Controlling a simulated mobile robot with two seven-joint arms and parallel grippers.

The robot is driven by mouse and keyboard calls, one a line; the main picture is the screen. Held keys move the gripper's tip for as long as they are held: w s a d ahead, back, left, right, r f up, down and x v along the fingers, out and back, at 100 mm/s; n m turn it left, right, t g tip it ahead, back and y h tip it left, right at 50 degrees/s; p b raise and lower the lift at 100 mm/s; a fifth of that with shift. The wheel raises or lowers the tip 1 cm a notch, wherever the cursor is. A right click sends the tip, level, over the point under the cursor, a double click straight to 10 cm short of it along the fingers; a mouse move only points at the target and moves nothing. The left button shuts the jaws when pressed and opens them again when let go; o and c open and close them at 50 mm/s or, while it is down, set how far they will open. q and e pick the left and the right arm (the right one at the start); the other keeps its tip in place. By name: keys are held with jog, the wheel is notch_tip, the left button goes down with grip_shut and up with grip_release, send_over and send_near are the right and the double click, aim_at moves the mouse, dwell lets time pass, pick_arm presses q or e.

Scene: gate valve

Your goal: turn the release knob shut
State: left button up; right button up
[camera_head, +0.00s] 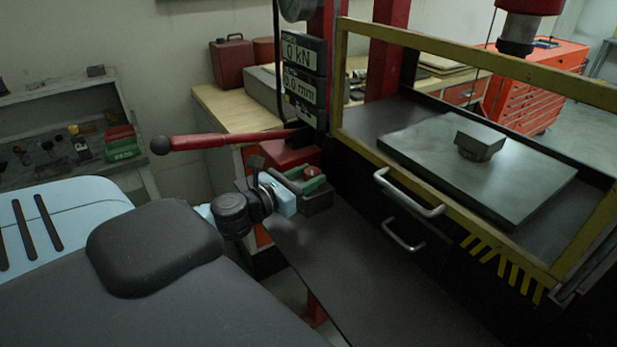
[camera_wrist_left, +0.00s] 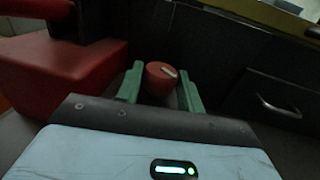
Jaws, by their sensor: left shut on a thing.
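The release knob (camera_wrist_left: 160,76) is small, round and red with a pale mark on its face. In the left wrist view it sits between the two green fingers of my left gripper (camera_wrist_left: 160,90), which is shut on it. In the head view the knob (camera_head: 312,172) shows as a small red spot at the tips of my left gripper (camera_head: 304,181), beside the red pump body under the display. The gripper hides part of the knob. My right gripper is in neither view.
A red pump lever (camera_head: 225,141) reaches left above my left wrist. A yellow-framed guard (camera_head: 440,41) and a silver drawer handle (camera_head: 408,194) are to the right. The display panel (camera_head: 303,72) stands above the pump. A dark flat surface (camera_head: 350,270) lies below.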

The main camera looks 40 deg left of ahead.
pick_arm(q)
jog(key=shift+w+a+m+g+h, duration=0.1)
jog(key=shift+m+g+h, duration=0.25)
jog(key=shift+m+h, duration=0.6)
jog(key=shift+s+a+m+g+h, duration=0.1)
jog(key=shift+m+g+h, duration=0.3)
jog(key=shift+h, duration=0.85)
jog(key=shift+w+a+m+g+h, duration=0.1)
jog(key=shift+m+g+h, duration=0.15)
jog(key=shift+m+h, duration=0.75)
jog(key=shift+g+h, duration=0.3)
jog(key=shift+h, duration=0.2)
jog(key=o, duration=1)
jog(key=shift+v, duration=3.85)
